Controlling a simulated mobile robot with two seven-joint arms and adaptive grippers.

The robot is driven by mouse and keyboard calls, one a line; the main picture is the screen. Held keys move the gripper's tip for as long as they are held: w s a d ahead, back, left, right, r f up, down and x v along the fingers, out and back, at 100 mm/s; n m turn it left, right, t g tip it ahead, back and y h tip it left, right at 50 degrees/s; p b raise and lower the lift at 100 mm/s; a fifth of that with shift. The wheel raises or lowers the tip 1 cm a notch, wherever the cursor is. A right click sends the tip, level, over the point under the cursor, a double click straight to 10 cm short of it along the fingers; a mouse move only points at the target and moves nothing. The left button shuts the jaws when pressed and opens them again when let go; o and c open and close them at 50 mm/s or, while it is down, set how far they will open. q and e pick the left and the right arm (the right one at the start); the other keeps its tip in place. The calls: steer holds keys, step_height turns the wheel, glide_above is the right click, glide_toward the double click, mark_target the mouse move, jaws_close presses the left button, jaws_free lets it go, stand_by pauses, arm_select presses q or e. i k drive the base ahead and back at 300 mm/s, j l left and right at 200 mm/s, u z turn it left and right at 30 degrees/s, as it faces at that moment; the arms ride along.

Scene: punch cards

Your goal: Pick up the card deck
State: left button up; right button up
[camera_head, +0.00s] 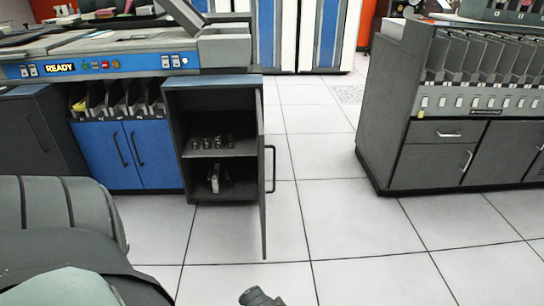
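I cannot clearly make out a card deck. A small pale upright object (215,178) stands on the lower level of the open dark cabinet (224,82); it is too small to tell whether it is the deck. A yellowish item (79,105) shows in the slotted rack above the blue doors, also too small to identify. Neither gripper can be made out. Grey arm parts of mine fill the lower left, and a small dark piece sticks up at the bottom edge, too cut off to identify.
The cabinet door (263,175) stands open towards me. A machine with a lit READY panel (100,66) is above at left. A grey cabinet with card bins (400,110) stands at right. The tiled floor (340,215) between is clear. Several small metallic items (211,143) sit on the cabinet's shelf.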

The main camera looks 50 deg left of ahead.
mark_target(216, 179)
steer(key=i+l+u, duration=0.2)
steer(key=i+l, duration=0.65)
steer(key=l+u, duration=0.1)
steer(key=u, duration=1.85)
steer(key=z, duration=0.6)
steer(key=i+j+z, duration=0.1)
steer(key=j+z, duration=0.25)
steer(key=i+j+z, duration=0.1)
steer(key=j+z, duration=0.75)
steer(key=j, duration=0.3)
steer(key=k+j+z, duration=0.2)
steer(key=j, duration=0.9)
steer(key=k+j+z, duration=0.15)
steer(key=j, duration=0.45)
steer(key=i, duration=0.05)
